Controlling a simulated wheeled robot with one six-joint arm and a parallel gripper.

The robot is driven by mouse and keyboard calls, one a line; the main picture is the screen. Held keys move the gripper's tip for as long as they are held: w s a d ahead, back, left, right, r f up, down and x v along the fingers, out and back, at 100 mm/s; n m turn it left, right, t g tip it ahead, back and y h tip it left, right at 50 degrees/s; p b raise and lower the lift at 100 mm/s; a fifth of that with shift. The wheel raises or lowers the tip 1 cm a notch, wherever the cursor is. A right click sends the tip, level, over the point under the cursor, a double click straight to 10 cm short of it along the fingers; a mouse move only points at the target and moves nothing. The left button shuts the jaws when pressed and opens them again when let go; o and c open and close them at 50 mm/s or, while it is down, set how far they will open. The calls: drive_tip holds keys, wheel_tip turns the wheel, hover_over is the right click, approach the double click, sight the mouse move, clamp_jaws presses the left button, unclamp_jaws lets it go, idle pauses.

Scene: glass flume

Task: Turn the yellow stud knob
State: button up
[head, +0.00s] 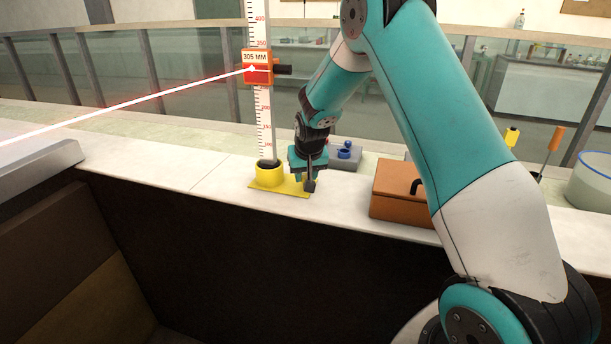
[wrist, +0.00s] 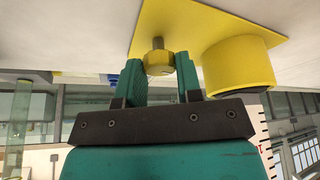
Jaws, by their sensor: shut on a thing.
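The yellow stud knob (wrist: 158,63) sits on a short metal stud on the yellow base plate (wrist: 200,30). My gripper (wrist: 159,70) is shut on it, with one teal finger on each side. In the head view my gripper (head: 309,184) points down at the plate's right end and hides the knob. The plate (head: 283,190) lies on the pale ledge. A yellow collar (head: 270,175) on the plate holds the upright white scale staff (head: 264,125). An orange slider (head: 257,68) marked 305 MM sits on the staff, with a red-white beam meeting it.
An orange-brown box (head: 397,192) with a black handle stands right of my gripper. A grey block with a blue knob (head: 345,151) is behind it. The ledge (head: 200,180) left of the plate is clear.

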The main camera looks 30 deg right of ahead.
drive_tip(key=shift+m, duration=0.6)
drive_tip(key=o, duration=0.9)
drive_tip(key=shift+h, duration=0.3)
drive_tip(key=shift+o, duration=0.2)
drive_tip(key=b+v, duration=0.2)
drive_tip(key=v, duration=1.5)
drive_tip(key=shift+r, duration=0.3)
drive_tip(key=shift+w, duration=0.1)
